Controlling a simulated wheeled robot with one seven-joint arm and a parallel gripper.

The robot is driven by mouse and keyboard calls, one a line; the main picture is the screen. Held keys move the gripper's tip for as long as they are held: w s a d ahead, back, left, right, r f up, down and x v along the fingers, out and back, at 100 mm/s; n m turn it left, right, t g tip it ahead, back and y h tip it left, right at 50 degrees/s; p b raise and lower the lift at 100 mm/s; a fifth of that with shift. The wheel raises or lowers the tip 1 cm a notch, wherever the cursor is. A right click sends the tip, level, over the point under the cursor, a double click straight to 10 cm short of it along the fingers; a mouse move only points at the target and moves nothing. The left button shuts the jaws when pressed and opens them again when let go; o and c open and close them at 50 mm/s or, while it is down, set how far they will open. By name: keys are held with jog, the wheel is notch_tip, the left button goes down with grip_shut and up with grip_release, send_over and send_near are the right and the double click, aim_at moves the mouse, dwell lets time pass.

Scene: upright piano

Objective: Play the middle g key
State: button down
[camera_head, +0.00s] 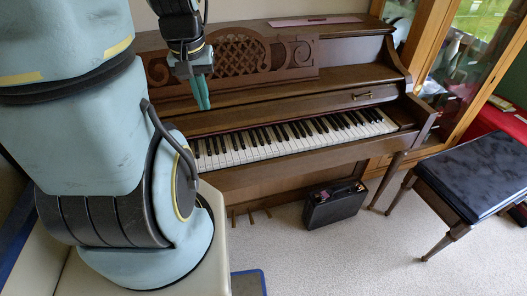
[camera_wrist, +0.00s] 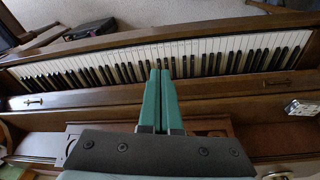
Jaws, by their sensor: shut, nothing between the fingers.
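The keyboard (camera_head: 290,137) of the brown upright piano (camera_head: 262,98) runs across the middle of the head view, with white and black keys bare. In the wrist view the keyboard (camera_wrist: 215,50) spans the upper picture. My gripper (camera_head: 204,106) hangs in front of the piano's upper panel, above the left part of the keyboard. Its teal fingers are shut and empty. In the wrist view the fingertips (camera_wrist: 160,72) overlap the near edge of the middle keys, but whether they touch is not clear; the head view shows them above.
A black case (camera_head: 334,204) stands on the carpet under the piano. A dark-topped bench (camera_head: 480,172) is at the right. The carpet (camera_head: 350,262) in front is clear.

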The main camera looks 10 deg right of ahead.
jog(key=w+d+f+t+h+p, duration=0.1)
jog(key=w+d+f+t+p, duration=0.15)
jog(key=w+d, duration=0.7)
jog(key=t+y+p, duration=0.2)
jog(key=y+p, duration=0.4)
jog(key=y, duration=0.2)
send_over(264, 153)
notch_tip(264, 153, down, 16)
jog(key=shift+r+n, duration=0.25)
jog(key=shift+n, duration=0.15)
jog(key=shift+f, duration=0.15)
notch_tip(264, 153, down, 7)
jog(key=b, duration=0.6)
jog(key=shift+b, duration=0.35)
jog(key=shift+f+b, duration=0.3)
jog(key=shift+f, duration=0.45)
jog(key=shift+f, duration=0.1)
